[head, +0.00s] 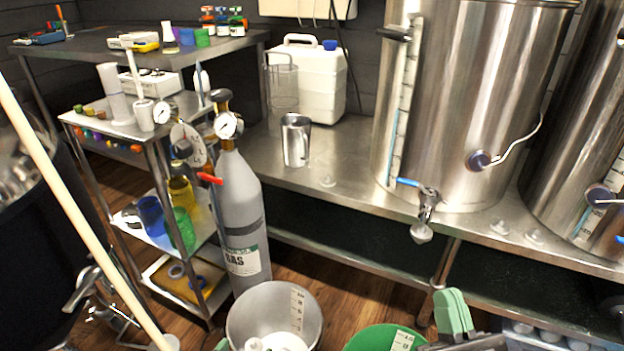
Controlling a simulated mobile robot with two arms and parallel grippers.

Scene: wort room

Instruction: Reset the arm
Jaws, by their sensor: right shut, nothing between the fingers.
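My right gripper (453,312) is at the bottom edge of the head view, right of centre. Its green fingertips point up and lie together, with nothing held between them. It is in front of the steel bench, over the floor area right of a green bucket (385,338). The rest of that arm is mostly cut off by the frame's lower edge.
A grey bucket (316,318) stands left of the green one. A grey gas cylinder (240,205) stands beside a shelved trolley (150,128). The steel bench (340,150) carries a metal cup (296,140), a white canister (318,76) and a large kettle (470,110) whose tap (425,212) juts forward.

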